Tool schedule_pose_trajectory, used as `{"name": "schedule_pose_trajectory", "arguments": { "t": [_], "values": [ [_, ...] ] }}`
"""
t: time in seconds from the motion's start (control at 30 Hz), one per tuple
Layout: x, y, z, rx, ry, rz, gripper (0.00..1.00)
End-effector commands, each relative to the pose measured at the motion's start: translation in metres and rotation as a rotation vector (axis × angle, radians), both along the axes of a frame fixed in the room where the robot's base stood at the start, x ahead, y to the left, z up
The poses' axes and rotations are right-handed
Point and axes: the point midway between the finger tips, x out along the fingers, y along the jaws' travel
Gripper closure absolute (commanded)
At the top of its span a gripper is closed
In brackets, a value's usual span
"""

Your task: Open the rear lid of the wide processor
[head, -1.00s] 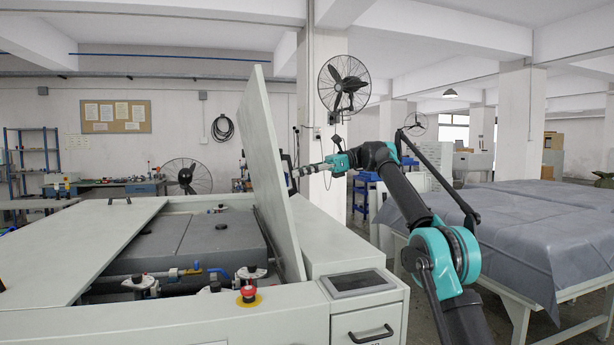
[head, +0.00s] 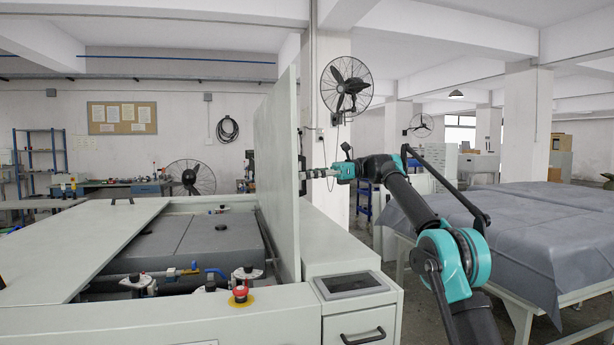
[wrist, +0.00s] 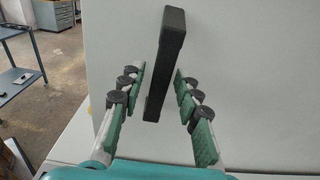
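The wide processor (head: 185,325) is a pale grey machine at the left in the head view. Its raised lid (head: 277,165) stands about upright on the right side of the opening. The lid's black handle (wrist: 168,60) shows in the wrist view against the pale panel. My gripper (wrist: 160,76) has its green-padded fingers on either side of the handle. Small gaps show between the pads and the handle, so it looks open around it. In the head view my gripper (head: 312,173) is at the lid's right-hand face. The exact contact is hidden there.
A second flat panel (head: 70,245) with a small handle lies on the machine's left. A red button (head: 240,292) and a screen (head: 350,284) sit along the front. A cloth-covered table (head: 510,225) stands to the right of my arm, with floor between.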

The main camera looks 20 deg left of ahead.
Motion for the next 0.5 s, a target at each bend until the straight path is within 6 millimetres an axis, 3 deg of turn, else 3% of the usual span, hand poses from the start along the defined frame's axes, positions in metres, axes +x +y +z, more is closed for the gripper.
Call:
{"name": "schedule_pose_trajectory", "arguments": {
  "t": [0.5],
  "values": [
    [0.0000,0.0001,0.0011,0.002,0.001,-0.001,0.62]
  ]
}}
